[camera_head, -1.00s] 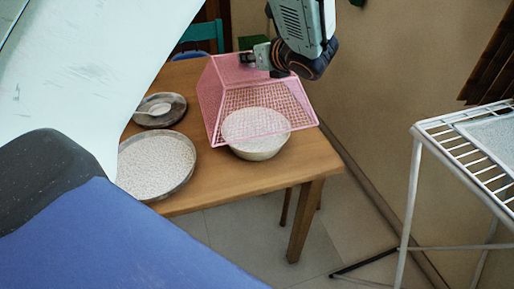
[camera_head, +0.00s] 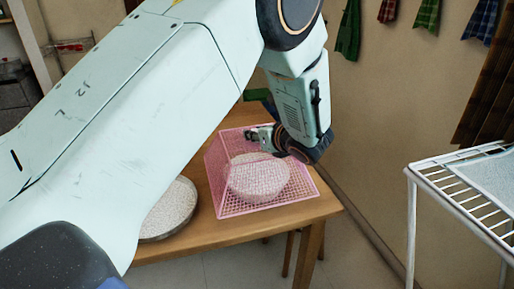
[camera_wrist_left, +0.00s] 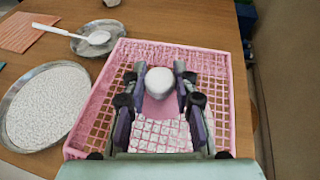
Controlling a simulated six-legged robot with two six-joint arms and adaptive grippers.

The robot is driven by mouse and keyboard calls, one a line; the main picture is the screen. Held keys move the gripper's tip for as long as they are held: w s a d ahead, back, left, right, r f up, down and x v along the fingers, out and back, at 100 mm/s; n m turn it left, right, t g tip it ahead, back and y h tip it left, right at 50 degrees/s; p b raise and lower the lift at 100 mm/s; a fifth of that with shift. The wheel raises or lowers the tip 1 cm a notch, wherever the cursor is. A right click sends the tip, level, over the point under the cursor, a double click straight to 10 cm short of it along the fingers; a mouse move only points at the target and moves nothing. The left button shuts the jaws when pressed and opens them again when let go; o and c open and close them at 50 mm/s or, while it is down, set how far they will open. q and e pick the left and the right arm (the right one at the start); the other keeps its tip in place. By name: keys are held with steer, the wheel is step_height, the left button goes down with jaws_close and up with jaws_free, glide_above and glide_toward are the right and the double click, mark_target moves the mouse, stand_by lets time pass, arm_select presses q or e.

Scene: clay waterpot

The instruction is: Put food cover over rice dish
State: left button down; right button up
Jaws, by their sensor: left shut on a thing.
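The pink mesh food cover (camera_head: 212,172) is upright around the rice bowl (camera_head: 258,180), which shows through its mesh. Its lower rim is at or just above the table; I cannot tell if it touches. My left gripper (camera_head: 264,137) is at the top of the cover, shut on it. In the left wrist view the gripper (camera_wrist_left: 160,84) has its fingers on both sides of a pale rounded knob, with the cover (camera_wrist_left: 240,110) spread below. The rice is partly visible through the mesh there. My right gripper is not in view.
The wooden table (camera_head: 195,245) also holds a round tray of white grains (camera_head: 170,210), partly hidden by my arm. The wrist view adds a small plate with a spoon (camera_wrist_left: 97,38) and an orange mat (camera_wrist_left: 25,32). A white wire rack (camera_head: 440,180) stands at the right.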

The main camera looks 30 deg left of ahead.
mark_target(257, 143)
arm_select(q)
step_height(257, 143, down, 3)
steer(key=shift+f+b, duration=0.2)
steer(key=shift+b, duration=0.15)
steer(key=shift+w+f, duration=0.1)
steer(key=shift+w, duration=0.2)
steer(key=shift+s, duration=0.4)
steer(key=shift+f+b, duration=0.15)
steer(key=shift+b, duration=0.15)
steer(key=c, duration=1.4)
jaws_free()
steer(key=shift+w+f, duration=0.2)
steer(key=shift+w, duration=0.1)
steer(key=shift+o, duration=1.7)
steer(key=shift+s+r, duration=0.2)
steer(key=shift+s, duration=0.1)
steer(key=shift+w, duration=0.1)
steer(key=shift+w+f, duration=0.1)
